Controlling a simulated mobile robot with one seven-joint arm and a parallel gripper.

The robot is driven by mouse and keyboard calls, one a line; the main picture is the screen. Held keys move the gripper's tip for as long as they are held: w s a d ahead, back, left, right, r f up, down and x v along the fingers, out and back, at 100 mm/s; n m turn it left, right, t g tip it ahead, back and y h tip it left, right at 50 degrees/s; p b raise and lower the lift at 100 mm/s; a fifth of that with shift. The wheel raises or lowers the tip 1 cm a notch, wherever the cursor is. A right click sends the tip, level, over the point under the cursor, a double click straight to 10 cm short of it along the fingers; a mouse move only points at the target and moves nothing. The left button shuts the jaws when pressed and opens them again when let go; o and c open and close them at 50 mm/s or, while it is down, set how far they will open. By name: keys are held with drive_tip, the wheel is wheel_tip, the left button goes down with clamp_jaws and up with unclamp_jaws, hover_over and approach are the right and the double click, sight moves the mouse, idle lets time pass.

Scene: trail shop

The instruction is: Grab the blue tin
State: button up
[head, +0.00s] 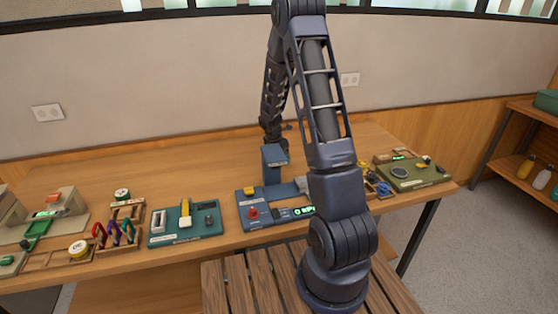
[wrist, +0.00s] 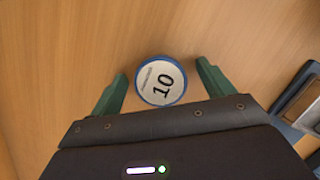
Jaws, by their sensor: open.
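The blue tin (wrist: 160,82) shows in the wrist view as a round tin seen from above, with a blue rim and a pale lid marked "10". It sits on the wooden tabletop. My gripper (wrist: 162,68) is open, with one green finger on each side of the tin and visible gaps to both. The tin lies between the fingers, toward their tips; I cannot tell how far below them it is. In the head view my arm reaches over the table, and I cannot make out the tin or the fingertips there.
A blue device with an upright post (head: 275,168) stands in front of my arm's end. A teal device (head: 185,222), a rack of coloured carabiners (head: 117,232) and a green-topped device (head: 412,174) line the table's front. Bare wood (head: 190,170) lies behind at left.

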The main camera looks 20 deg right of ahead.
drive_tip(key=c, duration=1)
drive_tip(key=shift+r, duration=0.1)
drive_tip(key=shift+c, duration=0.2)
